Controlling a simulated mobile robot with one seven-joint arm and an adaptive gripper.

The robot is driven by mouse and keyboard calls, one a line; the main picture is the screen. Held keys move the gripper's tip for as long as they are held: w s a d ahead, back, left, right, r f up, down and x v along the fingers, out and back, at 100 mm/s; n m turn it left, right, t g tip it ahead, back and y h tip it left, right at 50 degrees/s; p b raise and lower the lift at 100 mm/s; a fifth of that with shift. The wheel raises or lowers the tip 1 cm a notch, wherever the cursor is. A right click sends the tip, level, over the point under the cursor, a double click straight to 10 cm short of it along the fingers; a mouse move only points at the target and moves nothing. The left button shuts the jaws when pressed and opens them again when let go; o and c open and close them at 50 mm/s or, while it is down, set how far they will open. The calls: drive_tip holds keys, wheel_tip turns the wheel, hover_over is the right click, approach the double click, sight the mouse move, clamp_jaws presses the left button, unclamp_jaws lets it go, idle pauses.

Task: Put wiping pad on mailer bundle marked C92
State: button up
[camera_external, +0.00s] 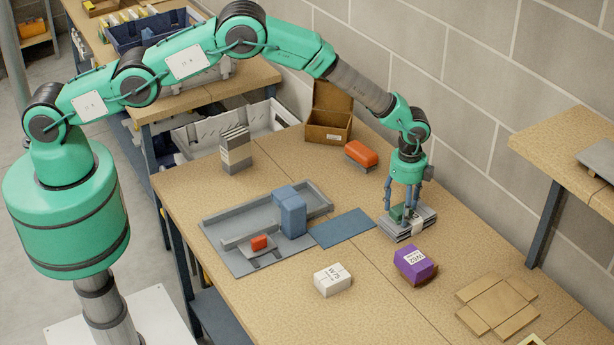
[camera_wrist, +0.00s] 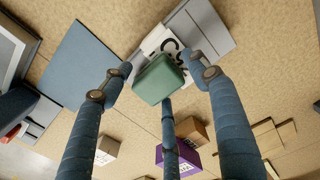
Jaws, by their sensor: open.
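The green wiping pad (camera_external: 397,213) is at the mailer bundle (camera_external: 415,227), a flat grey stack with a white label band. In the wrist view the pad (camera_wrist: 159,78) overlaps the bundle (camera_wrist: 208,28) and covers part of its label; a letter C shows, the rest of the marking is hidden. The pad appears to rest on the bundle, towards one side. My gripper (camera_external: 401,207) points straight down over the bundle. Its fingers are open around the pad, with gaps showing in the wrist view (camera_wrist: 162,74).
A blue mat (camera_external: 343,228) lies left of the bundle, beside a grey tray (camera_external: 222,238). A purple box (camera_external: 415,264) and a white box (camera_external: 332,280) stand in front. An orange block (camera_external: 361,154) and open carton (camera_external: 328,134) stand behind. Flattened cardboard (camera_external: 497,303) lies at right.

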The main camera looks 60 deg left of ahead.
wheel_tip(320, 180, up, 12)
drive_tip(key=b, duration=0.1)
idle(0.5)
drive_tip(key=shift+f, duration=0.1)
idle(0.4)
